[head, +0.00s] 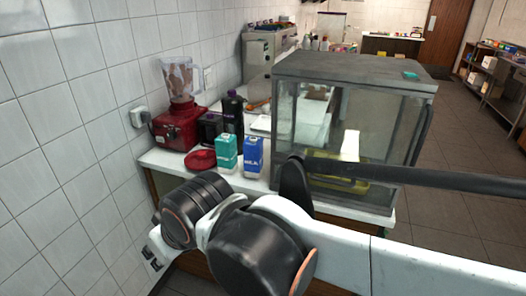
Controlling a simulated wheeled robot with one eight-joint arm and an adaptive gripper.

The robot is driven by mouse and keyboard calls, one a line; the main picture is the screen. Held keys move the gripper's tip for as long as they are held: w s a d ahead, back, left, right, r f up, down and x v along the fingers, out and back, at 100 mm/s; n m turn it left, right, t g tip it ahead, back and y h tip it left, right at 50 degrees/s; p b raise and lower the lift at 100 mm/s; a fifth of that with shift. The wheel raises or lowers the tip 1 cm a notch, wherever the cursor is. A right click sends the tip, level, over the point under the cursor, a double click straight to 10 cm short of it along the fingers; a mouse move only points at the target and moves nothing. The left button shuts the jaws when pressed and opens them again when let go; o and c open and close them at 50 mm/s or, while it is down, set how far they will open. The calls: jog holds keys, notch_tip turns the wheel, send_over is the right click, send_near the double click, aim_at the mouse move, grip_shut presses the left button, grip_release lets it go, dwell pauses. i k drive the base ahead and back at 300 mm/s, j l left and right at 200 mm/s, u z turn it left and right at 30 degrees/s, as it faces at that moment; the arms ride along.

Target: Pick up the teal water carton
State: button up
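A teal carton (226,152) stands upright on the white counter, left of a blue carton (253,155) marked MILK. The print on the teal carton is too small to read. My arm reaches across the front of the counter. What looks like the end of my gripper (152,260) shows small and dark at the lower left, in front of and below the counter, apart from both cartons. Its fingers are too small and partly hidden, so its opening cannot be told.
A red blender (180,115), a red dish (200,159) and a dark bottle (232,118) stand behind and left of the cartons. A glass case (408,135) stands close on the right, with a small teal item (410,75) on top. The tiled wall bounds the left.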

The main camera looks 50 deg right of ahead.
aim_at(226, 144)
jog(key=z, duration=1.15)
